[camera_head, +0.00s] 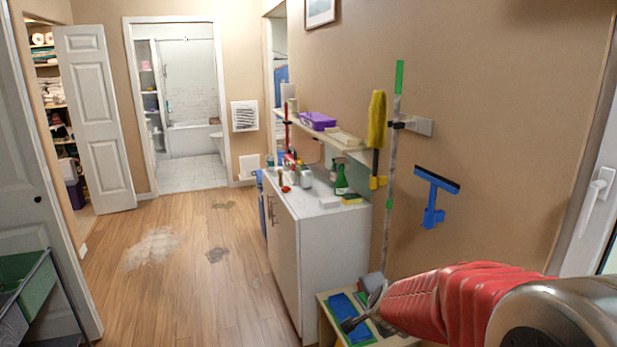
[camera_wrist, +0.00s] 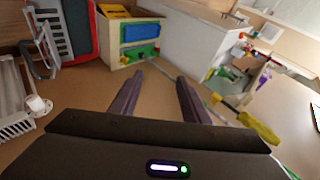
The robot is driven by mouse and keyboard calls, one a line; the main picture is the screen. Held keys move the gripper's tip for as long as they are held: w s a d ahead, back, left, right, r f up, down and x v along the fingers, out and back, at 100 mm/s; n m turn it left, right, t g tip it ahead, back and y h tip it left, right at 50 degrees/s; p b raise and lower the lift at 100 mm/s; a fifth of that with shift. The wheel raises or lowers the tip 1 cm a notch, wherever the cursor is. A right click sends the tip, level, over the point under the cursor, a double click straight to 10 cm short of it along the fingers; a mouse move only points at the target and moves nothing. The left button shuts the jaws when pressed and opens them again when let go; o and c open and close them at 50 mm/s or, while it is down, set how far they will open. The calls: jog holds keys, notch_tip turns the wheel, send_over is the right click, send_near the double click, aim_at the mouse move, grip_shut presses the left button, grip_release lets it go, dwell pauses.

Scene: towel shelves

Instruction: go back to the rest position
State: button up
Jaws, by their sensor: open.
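My gripper (camera_head: 364,308) is at the lower right of the head view, at the end of my red-sleeved arm, over or in front of a small wooden shelf (camera_head: 324,322). In the wrist view my gripper (camera_wrist: 158,77) shows two dark fingers spread apart with nothing between them. The shelf (camera_wrist: 113,45) stands beyond the fingertips in that view. A blue folded towel (camera_wrist: 143,33) and a green one (camera_wrist: 138,53) lie in it. The blue towel (camera_head: 343,313) also shows in the head view, partly hidden by my gripper.
A white cabinet (camera_head: 335,240) with bottles on top stands behind the shelf. A yellow duster (camera_head: 376,120) and a blue squeegee (camera_head: 434,195) hang on the wall. The wooden floor (camera_head: 180,290) is open at left, with a pale spill (camera_head: 153,248) and dark stains.

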jog(key=s+a+r+n+g+y, duration=0.1)
jog(key=s+a+r+n, duration=0.1)
jog(key=s+r+n, duration=0.35)
jog(key=s+a+r+n+g+y, duration=0.1)
jog(key=s+r+n, duration=0.1)
jog(key=s, duration=0.7)
jog(key=s+d+r+n+g+h, duration=0.1)
jog(key=s+n, duration=0.6)
jog(key=s, duration=1)
jog(key=shift+s+d+g+h, duration=0.3)
jog(key=shift+s+d+g, duration=0.05)
jog(key=shift+d+g, duration=0.35)
jog(key=shift+r, duration=0.15)
jog(key=shift+c, duration=0.6)
jog(key=shift+c, duration=0.8)
